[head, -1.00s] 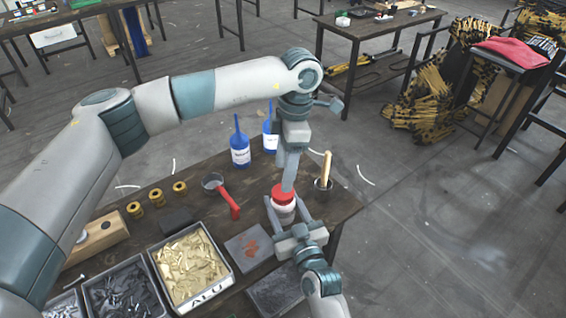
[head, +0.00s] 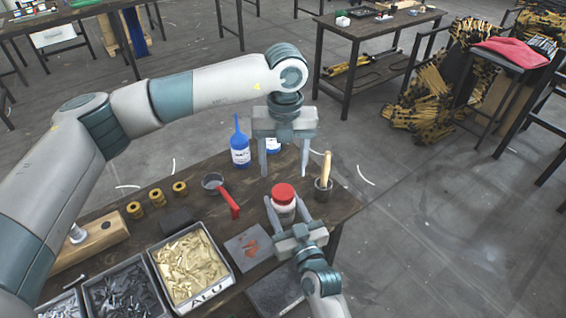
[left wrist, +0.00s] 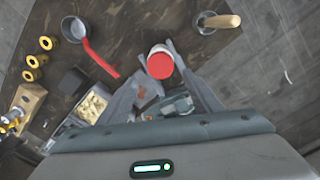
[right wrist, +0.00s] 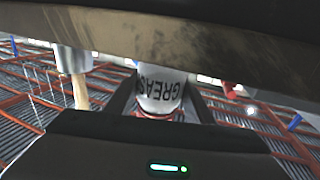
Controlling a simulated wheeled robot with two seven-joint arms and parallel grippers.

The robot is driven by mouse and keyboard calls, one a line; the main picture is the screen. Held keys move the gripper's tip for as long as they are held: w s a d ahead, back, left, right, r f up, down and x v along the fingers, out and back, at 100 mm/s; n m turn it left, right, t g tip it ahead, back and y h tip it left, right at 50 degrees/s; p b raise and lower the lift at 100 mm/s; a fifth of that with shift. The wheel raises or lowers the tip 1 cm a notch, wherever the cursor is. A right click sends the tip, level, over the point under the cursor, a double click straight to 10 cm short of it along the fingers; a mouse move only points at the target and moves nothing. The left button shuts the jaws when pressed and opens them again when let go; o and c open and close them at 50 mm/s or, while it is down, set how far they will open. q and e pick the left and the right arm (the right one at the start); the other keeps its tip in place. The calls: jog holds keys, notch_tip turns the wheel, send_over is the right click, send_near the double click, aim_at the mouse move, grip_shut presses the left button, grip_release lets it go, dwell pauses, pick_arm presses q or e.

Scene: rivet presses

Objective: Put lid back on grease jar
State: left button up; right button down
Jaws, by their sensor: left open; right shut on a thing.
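The white grease jar (head: 283,213) stands near the right end of the dark workbench, and the right wrist view shows its GREASE label (right wrist: 162,92). The red lid (head: 284,193) sits on the jar's mouth; it also shows in the left wrist view (left wrist: 160,66). I cannot tell how tightly it is seated. My right gripper (head: 281,217) is shut on the jar's sides from the front. My left gripper (head: 284,172) is open and empty, pointing down above and behind the jar, apart from the lid.
A metal cup with a wooden-handled tool (head: 324,178) stands right of the jar. A blue bottle (head: 239,150) stands behind, partly beside another. A red-handled pan (head: 231,205) and a bin of brass parts (head: 192,263) lie left. The bench's right edge is close.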

aim_at(283, 191)
pick_arm(q)
jog(key=shift+r+n, duration=0.15)
jog(key=shift+n, duration=1.15)
jog(key=shift+f, duration=4.05)
jog(key=shift+s, duration=0.1)
jog(key=c, duration=1.1)
jog(key=shift+m, duration=0.3)
